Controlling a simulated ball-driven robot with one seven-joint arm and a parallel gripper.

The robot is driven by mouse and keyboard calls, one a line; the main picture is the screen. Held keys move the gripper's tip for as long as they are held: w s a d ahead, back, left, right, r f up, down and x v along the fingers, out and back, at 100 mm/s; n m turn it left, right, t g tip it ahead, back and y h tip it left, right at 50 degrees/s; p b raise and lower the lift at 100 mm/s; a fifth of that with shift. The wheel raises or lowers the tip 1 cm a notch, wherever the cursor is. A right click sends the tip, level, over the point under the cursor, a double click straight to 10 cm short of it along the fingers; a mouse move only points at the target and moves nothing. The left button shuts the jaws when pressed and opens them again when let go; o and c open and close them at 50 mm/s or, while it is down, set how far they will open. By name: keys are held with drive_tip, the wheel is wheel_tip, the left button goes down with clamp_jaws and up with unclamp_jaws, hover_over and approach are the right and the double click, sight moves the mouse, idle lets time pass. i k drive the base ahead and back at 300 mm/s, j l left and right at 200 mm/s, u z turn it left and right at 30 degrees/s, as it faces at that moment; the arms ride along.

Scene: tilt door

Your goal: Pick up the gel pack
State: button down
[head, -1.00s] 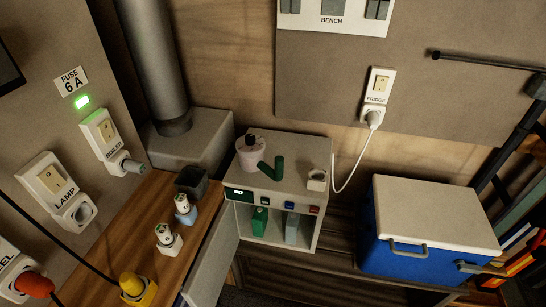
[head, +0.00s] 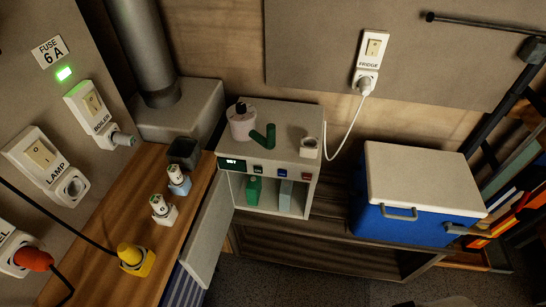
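A small grey fridge (head: 312,178) stands against the back wall, with its door (head: 208,235) swung open to the left. Inside it are a green bottle (head: 254,191) and, to its right, a pale blue-grey upright block (head: 285,193). The block may be the gel pack, but it is too small and dark to be sure. Both stand apart on the fridge floor. My gripper is not in view.
A pink-white jar (head: 241,122), a green bent piece (head: 263,137) and a small white cup (head: 308,147) stand on the fridge. A blue cooler (head: 405,225) with a white lid stands to the right. A wooden counter (head: 135,210) is left. Floor (head: 290,280) is clear in front.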

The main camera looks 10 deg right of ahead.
sight(286, 193)
drive_tip(key=i+u, duration=0.5)
drive_tip(key=i, duration=0.15)
drive_tip(key=i+l+u, duration=0.2)
drive_tip(key=i+u, duration=0.3)
drive_tip(key=i, duration=0.15)
